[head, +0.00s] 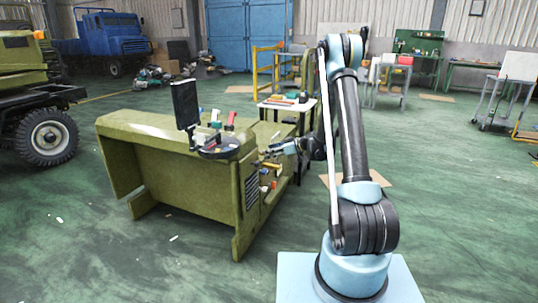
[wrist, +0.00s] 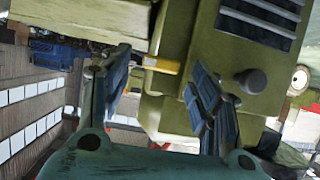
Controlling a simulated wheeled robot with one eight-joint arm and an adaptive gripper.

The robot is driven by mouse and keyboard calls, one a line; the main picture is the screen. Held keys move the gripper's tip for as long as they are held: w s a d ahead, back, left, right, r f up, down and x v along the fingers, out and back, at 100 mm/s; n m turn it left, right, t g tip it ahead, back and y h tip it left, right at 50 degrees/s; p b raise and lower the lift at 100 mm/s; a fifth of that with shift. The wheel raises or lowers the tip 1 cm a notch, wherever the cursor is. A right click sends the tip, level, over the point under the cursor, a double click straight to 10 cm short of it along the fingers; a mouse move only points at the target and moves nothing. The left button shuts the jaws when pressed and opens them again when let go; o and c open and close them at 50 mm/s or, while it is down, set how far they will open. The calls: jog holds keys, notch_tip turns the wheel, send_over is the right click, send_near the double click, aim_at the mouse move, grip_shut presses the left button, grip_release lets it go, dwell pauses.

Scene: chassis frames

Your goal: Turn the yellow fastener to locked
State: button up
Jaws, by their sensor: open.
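The yellow fastener (wrist: 162,65) shows in the wrist view as a short yellow bar against the olive-green chassis. It lies across the picture, between and beyond my fingertips. My gripper (wrist: 155,80) is open, with one dark blue finger on each side, and nothing is held. I cannot tell whether a finger touches the fastener. In the head view my gripper (head: 276,150) is at the right end of the olive-green chassis frame (head: 170,140). Several small coloured parts crowd that end, and I cannot tell the fastener apart there.
A dark round knob (wrist: 250,81) and a slatted vent (wrist: 257,22) are on the chassis, right of my fingers. A small table (head: 287,104) is behind.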

jog(key=shift+w+a+f, duration=0.2)
jog(key=shift+a+f, duration=0.05)
jog(key=shift+a, duration=0.3)
jog(key=c, duration=1)
jog(key=shift+c, duration=0.2)
jog(key=shift+w, duration=0.1)
jog(key=shift+w+d+f+m+g+y, duration=0.2)
jog(key=shift+m+g+y, duration=0.7)
jog(key=shift+m, duration=1.35)
jog(key=shift+w+d+f+m+g+y, duration=0.1)
jog(key=shift+w+f+m+g+y, duration=0.2)
jog(key=shift+m+g+y, duration=1.25)
jog(key=shift+w+d+f+m+g+y, duration=0.15)
jog(key=shift+w+f+m+y, duration=0.1)
jog(key=shift+m, duration=2.65)
jog(key=shift+s+a, duration=0.1)
